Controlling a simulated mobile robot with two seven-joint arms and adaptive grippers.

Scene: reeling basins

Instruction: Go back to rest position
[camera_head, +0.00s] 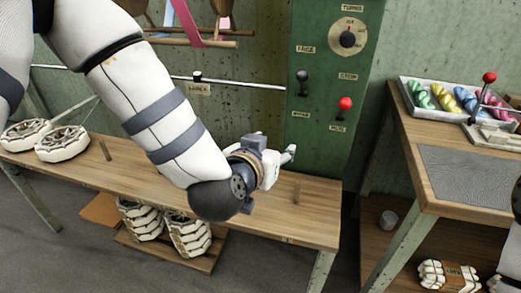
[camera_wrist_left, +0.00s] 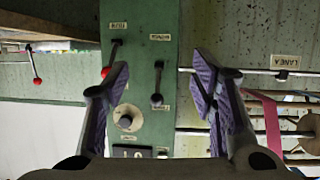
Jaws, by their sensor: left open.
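My left arm reaches in from the upper left in the head view, over the long wooden bench (camera_head: 165,185). My left gripper (camera_head: 287,156) is in front of the lower part of the green control panel (camera_head: 335,85). In the left wrist view the gripper (camera_wrist_left: 160,78) has its two purple-padded fingers spread wide, with nothing between them. The green panel (camera_wrist_left: 146,50) appears upside down beyond the fingers. Its black lever (camera_wrist_left: 157,98) and dial (camera_wrist_left: 127,116) show between them, and its red knob (camera_wrist_left: 106,72) sits close beside one finger in the picture. My right gripper is not in view.
The panel's black lever (camera_head: 302,76) and red-knobbed lever (camera_head: 344,104) stick out above the gripper. White reels (camera_head: 62,143) lie on the bench at left; thin pegs (camera_head: 296,192) stand on it. A right-hand table (camera_head: 430,205) holds a tray (camera_head: 405,98) of coloured skeins.

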